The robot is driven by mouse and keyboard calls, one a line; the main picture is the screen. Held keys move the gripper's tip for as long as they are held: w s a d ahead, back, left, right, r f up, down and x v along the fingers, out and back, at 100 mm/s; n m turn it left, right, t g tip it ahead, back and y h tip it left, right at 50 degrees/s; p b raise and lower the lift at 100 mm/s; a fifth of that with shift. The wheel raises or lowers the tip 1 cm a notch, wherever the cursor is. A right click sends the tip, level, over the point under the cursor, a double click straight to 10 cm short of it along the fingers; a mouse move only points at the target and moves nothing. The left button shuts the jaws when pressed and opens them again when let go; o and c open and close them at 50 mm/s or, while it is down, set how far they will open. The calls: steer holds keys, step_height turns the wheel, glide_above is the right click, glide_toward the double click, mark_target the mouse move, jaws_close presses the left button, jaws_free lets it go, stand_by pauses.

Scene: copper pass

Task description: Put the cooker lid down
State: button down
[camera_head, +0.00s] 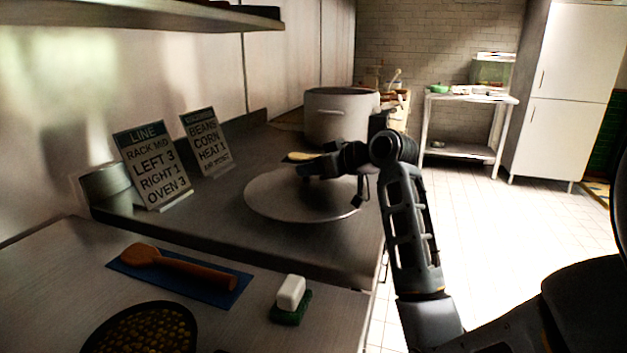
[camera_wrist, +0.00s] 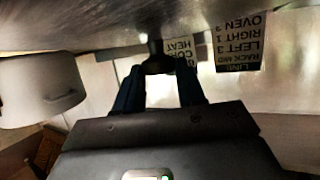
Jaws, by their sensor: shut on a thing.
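The cooker lid (camera_head: 275,205) is a wide, round grey metal disc. It is level over the dark metal counter in the head view. In the wrist view, which is upside down, its underlying surface (camera_wrist: 90,22) fills the top. My gripper (camera_head: 310,172) is above the lid's middle, and in the wrist view my gripper (camera_wrist: 158,72) is shut on the lid's dark knob (camera_wrist: 155,48). I cannot tell whether the lid's rim touches the counter. The large grey cooker pot (camera_head: 335,118) stands behind the lid, with its top rim visible.
Two signs (camera_head: 152,165) (camera_head: 206,142) and a grey canister (camera_head: 107,187) stand left of the lid. A wooden spoon (camera_head: 180,264) on a blue mat, a white-and-green block (camera_head: 290,293) and a dark pan (camera_head: 110,340) are on the nearer counter. Open floor lies right.

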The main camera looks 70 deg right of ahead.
mark_target(309, 180)
steer(key=shift+f, duration=1.55)
steer(key=shift+f, duration=0.15)
steer(key=c, duration=0.7)
jaws_free()
steer(key=shift+o, duration=0.2)
steer(key=shift+s+r, duration=0.2)
steer(key=shift+s, duration=0.05)
steer(key=v, duration=1.1)
steer(key=shift+s+a+r, duration=0.1)
steer(key=shift+s+a, duration=0.05)
steer(key=shift+s, duration=0.1)
